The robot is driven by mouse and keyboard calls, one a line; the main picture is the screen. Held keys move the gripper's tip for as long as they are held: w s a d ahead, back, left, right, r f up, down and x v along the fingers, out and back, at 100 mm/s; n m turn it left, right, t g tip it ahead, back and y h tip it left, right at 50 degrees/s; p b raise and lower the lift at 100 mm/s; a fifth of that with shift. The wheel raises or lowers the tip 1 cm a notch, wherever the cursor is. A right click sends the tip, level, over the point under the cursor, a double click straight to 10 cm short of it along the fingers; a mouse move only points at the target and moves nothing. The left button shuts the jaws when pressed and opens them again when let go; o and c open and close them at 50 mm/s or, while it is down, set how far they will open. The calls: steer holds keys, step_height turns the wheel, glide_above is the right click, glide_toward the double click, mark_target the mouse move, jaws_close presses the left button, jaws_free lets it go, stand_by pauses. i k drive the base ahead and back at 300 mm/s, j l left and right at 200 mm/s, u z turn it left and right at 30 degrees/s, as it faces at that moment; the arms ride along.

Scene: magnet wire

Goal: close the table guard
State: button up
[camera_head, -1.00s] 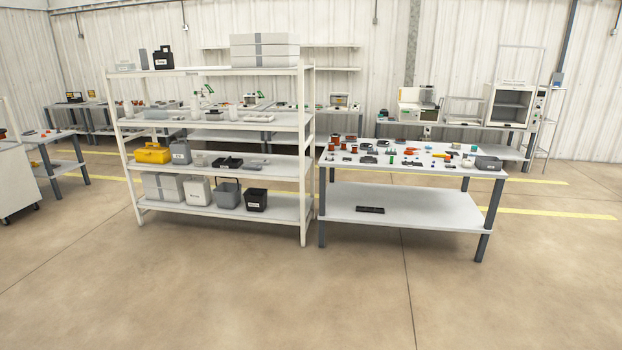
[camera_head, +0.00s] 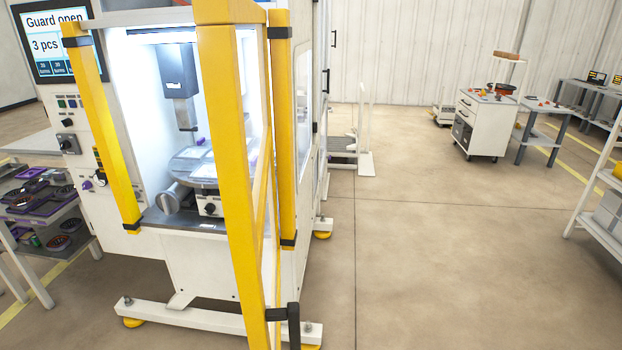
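The table guard (camera_head: 233,170) is a yellow-framed door on a white machine at the left of the head view. It stands swung open toward me, with a black handle (camera_head: 284,316) low on its near edge. Yellow posts (camera_head: 103,130) flank the machine's opening. Inside, a round table (camera_head: 195,170) sits under a grey vertical head (camera_head: 180,75). A screen (camera_head: 55,40) at the upper left reads "Guard open" and "3 pcs". My gripper is not in view.
Open concrete floor (camera_head: 430,260) lies to the right of the machine. A white cart (camera_head: 480,122) and a small table (camera_head: 540,138) stand farther back. A shelf (camera_head: 600,205) is at the right edge. A rack with purple trays (camera_head: 45,205) is at the far left.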

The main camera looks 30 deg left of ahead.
mark_target(244, 209)
steer(key=i+j+u, duration=0.1)
steer(key=u, duration=0.35)
steer(key=i+u, duration=0.25)
steer(key=u, duration=0.2)
steer(key=i+l+u, duration=0.1)
steer(key=u, duration=0.4)
steer(key=i+l+u, duration=0.15)
steer(key=u, duration=0.3)
steer(key=i+l+u, duration=0.2)
steer(key=u, duration=0.25)
steer(key=i, duration=0.05)
